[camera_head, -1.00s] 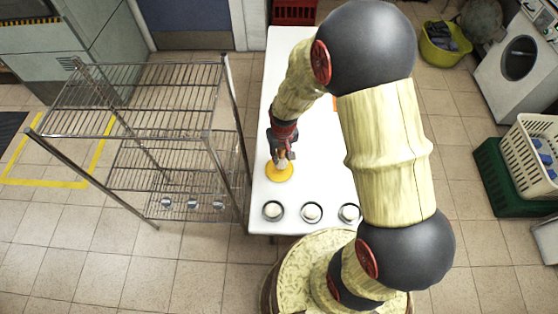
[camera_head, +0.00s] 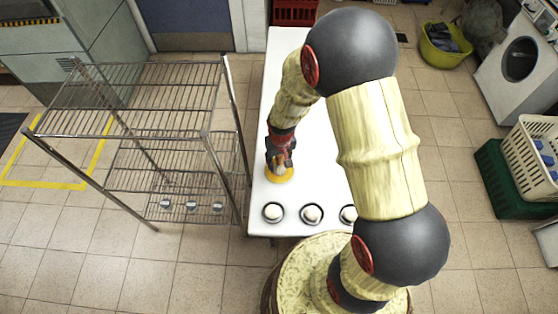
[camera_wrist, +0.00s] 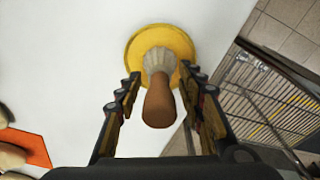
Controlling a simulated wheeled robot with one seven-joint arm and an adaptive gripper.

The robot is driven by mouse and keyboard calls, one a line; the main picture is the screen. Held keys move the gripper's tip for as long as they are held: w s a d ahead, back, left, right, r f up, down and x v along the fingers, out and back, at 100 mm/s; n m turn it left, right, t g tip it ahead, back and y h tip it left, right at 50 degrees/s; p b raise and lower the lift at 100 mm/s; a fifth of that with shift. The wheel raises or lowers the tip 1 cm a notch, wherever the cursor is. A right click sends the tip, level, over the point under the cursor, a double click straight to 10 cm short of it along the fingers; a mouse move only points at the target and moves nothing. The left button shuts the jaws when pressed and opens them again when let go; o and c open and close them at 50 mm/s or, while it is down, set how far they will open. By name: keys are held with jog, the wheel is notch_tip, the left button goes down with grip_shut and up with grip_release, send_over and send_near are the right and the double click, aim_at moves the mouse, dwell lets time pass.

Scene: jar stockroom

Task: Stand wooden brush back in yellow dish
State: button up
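The wooden brush (camera_wrist: 160,105) has a brown handle and pale bristles. In the wrist view its bristle end is over the yellow dish (camera_wrist: 182,41) and its handle points toward the camera; I cannot tell whether it bears on the dish. My gripper (camera_wrist: 161,82) is open, with one finger on each side of the brush and visible gaps to the handle. In the head view the yellow dish (camera_head: 279,176) lies on the white table, and my gripper (camera_head: 279,164) is just above it, hiding most of the brush.
Several round dark dishes with pale contents, one of them here (camera_head: 272,212), stand along the near edge of the white table (camera_head: 325,150). A wire shelf rack (camera_head: 140,100) stands close to the left. An orange patch (camera_wrist: 28,146) and pale objects lie at the wrist view's left.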

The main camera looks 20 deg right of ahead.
jog(key=r+p, duration=0.1)
jog(key=r, duration=0.3)
jog(key=s+r+p, duration=0.1)
jog(key=r, duration=0.3)
jog(key=r+p, duration=0.1)
jog(key=r, duration=0.3)
jog(key=shift+s+a+r, duration=0.1)
jog(key=shift+s+r, duration=0.1)
jog(key=shift+r, duration=0.1)
notch_tip(320, 180, up, 6)
send_over(281, 170)
jog(key=s+r+t, duration=0.4)
jog(key=s+r, duration=1.3)
jog(key=r, duration=0.4)
